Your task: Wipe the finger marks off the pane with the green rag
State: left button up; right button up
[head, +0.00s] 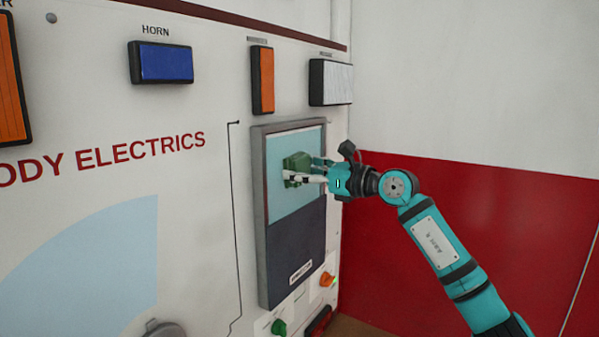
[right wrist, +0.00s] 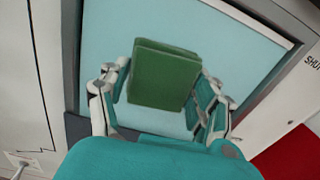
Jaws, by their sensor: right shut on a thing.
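The green rag (head: 296,165) is a folded block held at the light blue pane (head: 310,142) on the panel. My right gripper (head: 296,178) is shut on the rag. In the right wrist view the rag (right wrist: 163,76) sits between the two fingers (right wrist: 160,95), in front of the pane (right wrist: 112,40). I cannot tell whether the rag touches the glass. I see no clear finger marks on the visible part of the pane; the part behind the rag and gripper is hidden. My left gripper is not in view.
A grey frame (head: 261,220) surrounds the pane, with a dark lower section (head: 300,240). A blue block (head: 165,63), an orange block (head: 263,80) and a white block (head: 331,82) stick out above. Green (head: 279,327) and orange (head: 327,279) knobs sit below. Open space lies to the right.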

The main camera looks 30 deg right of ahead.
aim_at(281, 173)
jog(key=shift+w+d+p, duration=0.95)
jog(key=shift+w+d, duration=0.65)
jog(key=shift+d, duration=2.1)
jog(key=shift+s+a+b, duration=0.1)
jog(key=shift+s+a, duration=0.7)
jog(key=shift+a, duration=1.05)
jog(key=shift+s+a+b, duration=0.1)
jog(key=shift+s+a, duration=0.65)
jog(key=shift+a, duration=1.15)
jog(key=shift+s+a+b, duration=0.1)
jog(key=shift+s+a, duration=0.7)
jog(key=shift+a, duration=1.05)
jog(key=shift+f, duration=0.1)
